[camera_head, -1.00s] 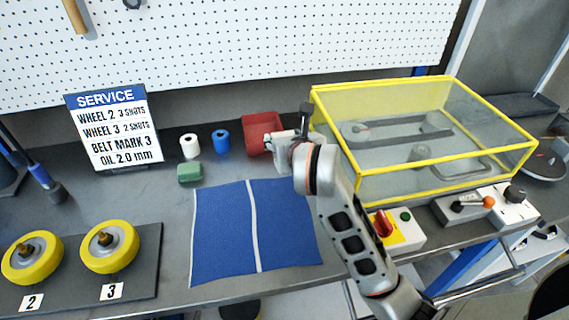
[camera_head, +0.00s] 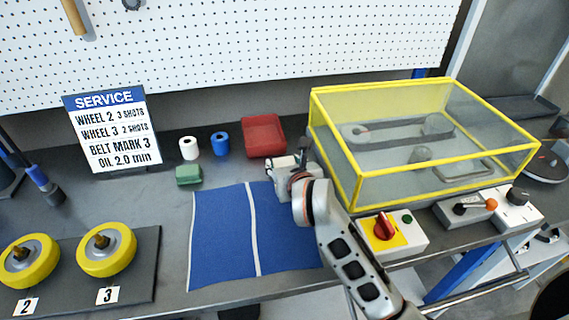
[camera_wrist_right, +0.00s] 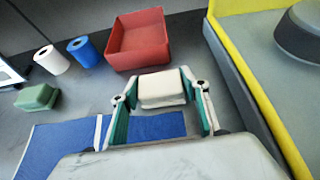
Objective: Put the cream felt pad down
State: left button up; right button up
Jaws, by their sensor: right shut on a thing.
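The cream felt pad (camera_wrist_right: 162,88) is a small, pale, rounded block. In the right wrist view it sits between the two green-lined fingers of my right gripper (camera_wrist_right: 163,108), which is shut on it. In the head view my right gripper (camera_head: 281,174) is over the far right part of the blue mat (camera_head: 218,235), just in front of the red bin (camera_head: 263,136). The pad is hard to tell from the gripper there. I cannot tell whether the pad touches the table. My left gripper is not in view.
A green block (camera_head: 189,174), a white roll (camera_head: 188,148) and a blue roll (camera_head: 220,144) stand left of the bin. A yellow-framed clear guard (camera_head: 345,165) is close on the right. A switch box (camera_head: 409,240) sits in front of it. The mat's left part is clear.

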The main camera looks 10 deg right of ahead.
jog(key=o, duration=1.2)
jog(key=shift+f, duration=0.1)
jog(key=shift+s+r, duration=0.15)
jog(key=shift+r, duration=0.15)
jog(key=v, duration=1.1)
jog(key=shift+s+p, duration=0.35)
